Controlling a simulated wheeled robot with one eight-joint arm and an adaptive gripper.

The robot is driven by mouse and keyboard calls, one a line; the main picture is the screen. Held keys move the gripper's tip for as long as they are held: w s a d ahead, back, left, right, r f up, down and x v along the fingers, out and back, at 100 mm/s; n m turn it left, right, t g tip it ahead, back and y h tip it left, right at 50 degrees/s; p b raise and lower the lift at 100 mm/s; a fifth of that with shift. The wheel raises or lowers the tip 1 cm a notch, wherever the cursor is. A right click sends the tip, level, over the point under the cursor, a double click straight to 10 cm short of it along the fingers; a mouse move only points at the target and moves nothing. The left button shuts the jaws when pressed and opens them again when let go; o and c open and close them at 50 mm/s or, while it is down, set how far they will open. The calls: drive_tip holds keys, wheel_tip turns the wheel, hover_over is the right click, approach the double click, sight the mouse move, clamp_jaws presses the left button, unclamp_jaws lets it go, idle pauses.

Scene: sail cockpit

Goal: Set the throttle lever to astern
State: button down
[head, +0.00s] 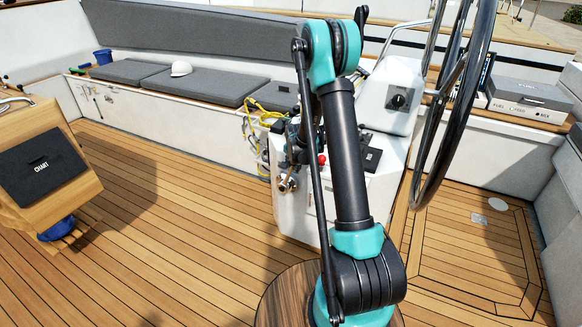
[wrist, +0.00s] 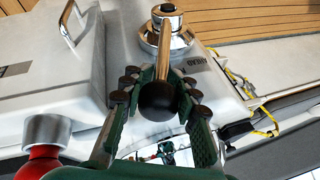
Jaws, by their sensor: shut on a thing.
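The throttle lever shows in the wrist view as a black ball knob (wrist: 158,101) on a pale shaft, rising from a round chrome base (wrist: 170,32) on the white pedestal. My gripper (wrist: 160,80) has its green fingers on both sides of the lever at the knob and is shut on it. A dark label (wrist: 193,63), which seems to read AHEAD, lies beside the base. In the head view my arm hides most of the gripper, and the lever cannot be made out clearly.
A red knob on a metal stem (wrist: 40,158) stands close to the fingers. The steering wheel (head: 455,90) rises right of the pedestal (head: 300,205). A yellow rope (head: 250,115) hangs by the bench. A table (head: 45,165) stands at left; the teak deck (head: 150,230) between is clear.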

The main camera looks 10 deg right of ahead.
drive_tip(key=shift+s+d, duration=0.1)
drive_tip(key=c, duration=1.1)
unclamp_jaws()
drive_tip(key=shift+c, duration=0.2)
drive_tip(key=v, duration=1.2)
drive_tip(key=shift+d+f, duration=0.1)
drive_tip(key=s+d+r+n+g, duration=0.1)
drive_tip(key=s+n, duration=0.9)
drive_tip(key=s, duration=2.3)
drive_tip(key=shift+s+d+r, duration=0.15)
drive_tip(key=shift+s+r, duration=0.2)
drive_tip(key=shift+r, duration=0.05)
